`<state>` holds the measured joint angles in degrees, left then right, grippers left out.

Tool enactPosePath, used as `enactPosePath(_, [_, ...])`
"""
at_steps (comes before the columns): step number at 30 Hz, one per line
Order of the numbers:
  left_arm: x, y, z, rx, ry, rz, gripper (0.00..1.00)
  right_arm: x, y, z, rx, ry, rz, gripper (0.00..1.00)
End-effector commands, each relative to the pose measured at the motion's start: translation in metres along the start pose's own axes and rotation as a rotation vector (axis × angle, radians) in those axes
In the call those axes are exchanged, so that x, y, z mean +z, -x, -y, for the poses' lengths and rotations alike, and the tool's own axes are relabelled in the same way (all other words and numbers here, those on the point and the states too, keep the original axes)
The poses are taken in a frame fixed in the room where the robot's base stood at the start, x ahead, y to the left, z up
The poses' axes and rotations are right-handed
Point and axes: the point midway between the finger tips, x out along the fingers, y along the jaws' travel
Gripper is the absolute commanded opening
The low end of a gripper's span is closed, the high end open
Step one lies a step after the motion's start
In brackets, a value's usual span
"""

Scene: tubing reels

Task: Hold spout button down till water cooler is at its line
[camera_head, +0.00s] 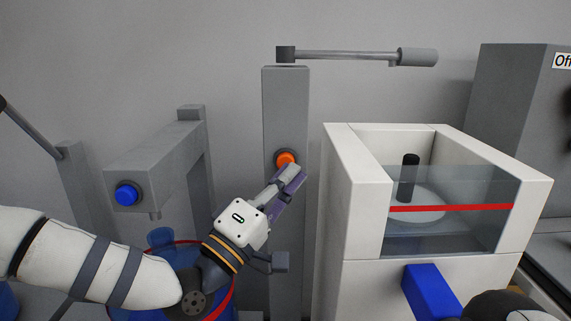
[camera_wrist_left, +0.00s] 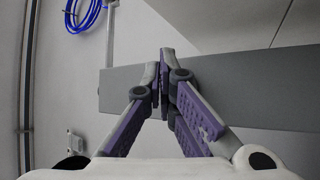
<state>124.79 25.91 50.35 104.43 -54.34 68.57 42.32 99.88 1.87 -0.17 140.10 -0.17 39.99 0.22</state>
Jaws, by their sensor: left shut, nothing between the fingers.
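An orange button (camera_head: 286,159) is on the front of a grey post (camera_head: 285,105). My left gripper (camera_head: 291,172) is shut and empty, its tips at the button's lower edge; I cannot tell whether they press it. In the left wrist view the closed fingers (camera_wrist_left: 165,75) lie in front of the grey post (camera_wrist_left: 240,85), and no button shows there. A white tank (camera_head: 352,180) with a clear front and a red line (camera_head: 450,208) stands to the right. I cannot make out a water level. A blue button (camera_head: 127,194) is on a grey spout housing (camera_head: 155,155) at left.
A metal pipe (camera_head: 350,55) runs right from the post's top. A blue container (camera_head: 160,238) with a red band is partly hidden behind my left arm. A blue block (camera_head: 432,290) is at the tank's lower front. A blue coil (camera_wrist_left: 84,17) hangs on the wall.

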Motion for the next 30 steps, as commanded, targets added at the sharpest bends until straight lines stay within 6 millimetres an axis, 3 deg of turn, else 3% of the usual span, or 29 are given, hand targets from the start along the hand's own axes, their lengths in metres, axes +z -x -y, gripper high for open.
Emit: enactPosePath(30, [-0.0056, -0.0079, 0.0069, 0.0, 0.001, 0.0, 0.0, 0.002, -0.0075, -0.0001, 0.0, 0.0, 0.015, 0.4])
